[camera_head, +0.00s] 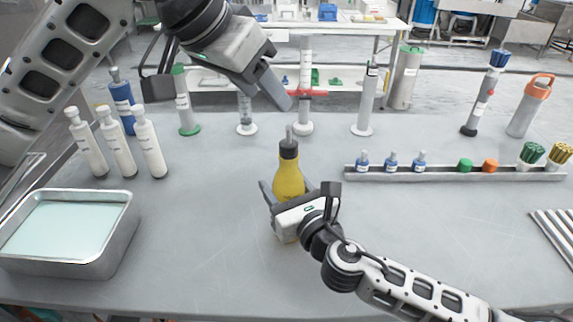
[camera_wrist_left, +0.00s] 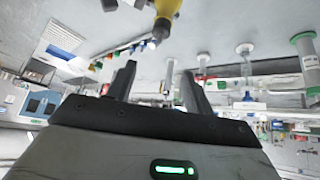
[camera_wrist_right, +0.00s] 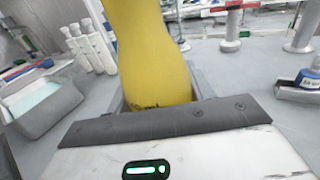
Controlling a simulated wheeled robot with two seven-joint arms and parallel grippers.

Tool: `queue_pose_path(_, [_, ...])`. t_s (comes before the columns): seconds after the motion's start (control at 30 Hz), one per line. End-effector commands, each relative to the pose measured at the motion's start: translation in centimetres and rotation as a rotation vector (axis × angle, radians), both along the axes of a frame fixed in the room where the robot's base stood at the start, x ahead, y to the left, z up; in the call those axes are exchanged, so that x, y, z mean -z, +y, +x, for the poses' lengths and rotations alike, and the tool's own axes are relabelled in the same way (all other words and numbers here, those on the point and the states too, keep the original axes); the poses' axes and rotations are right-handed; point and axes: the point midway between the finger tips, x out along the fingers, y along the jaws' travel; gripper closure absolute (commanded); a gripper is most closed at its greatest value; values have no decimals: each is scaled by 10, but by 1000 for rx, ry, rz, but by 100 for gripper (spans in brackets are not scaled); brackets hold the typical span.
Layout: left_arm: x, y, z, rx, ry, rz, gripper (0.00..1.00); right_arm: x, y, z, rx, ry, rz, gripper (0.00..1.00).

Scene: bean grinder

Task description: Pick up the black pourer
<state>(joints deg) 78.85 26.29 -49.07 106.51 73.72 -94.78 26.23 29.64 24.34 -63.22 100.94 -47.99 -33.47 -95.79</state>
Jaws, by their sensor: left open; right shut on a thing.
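A yellow bottle (camera_head: 289,181) stands upright near the middle of the table, topped by a dark collar and a grey pouring spout, the black pourer (camera_head: 289,146). My right gripper (camera_head: 289,190) is shut around the bottle's lower body; the right wrist view shows the yellow bottle (camera_wrist_right: 145,60) filling the space between the fingers. My left gripper (camera_head: 284,98) is open and empty, above and behind the pourer, apart from it. In the left wrist view, the pourer (camera_wrist_left: 160,30) and part of the bottle show beyond the open fingers (camera_wrist_left: 157,85).
White bottles (camera_head: 111,142) and a metal tray (camera_head: 70,266) of pale green stand at left. Tall cylinders (camera_head: 304,90) line the back. A rack (camera_head: 450,175) with small bottles and coloured caps lies at right.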

Motion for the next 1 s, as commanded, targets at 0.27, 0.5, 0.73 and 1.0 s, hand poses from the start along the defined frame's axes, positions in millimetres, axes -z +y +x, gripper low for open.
queue_pose_path(0.27, [48, 17, 29, -71, -232, -325, 48, 0, 0, 0, 1, 0, -1, 78])
queue_pose_path(0.5, [87, 35, 16, -116, -433, -495, 48, 0, 0, 0, 1, 0, -1, 78])
queue_pose_path(0.73, [103, 47, -23, -83, -605, -593, 48, 0, 0, 0, 0, 0, -1, 78])
queue_pose_path(1.0, [105, 48, -51, -33, -698, -640, 48, 0, 0, 0, 0, 0, -1, 78])
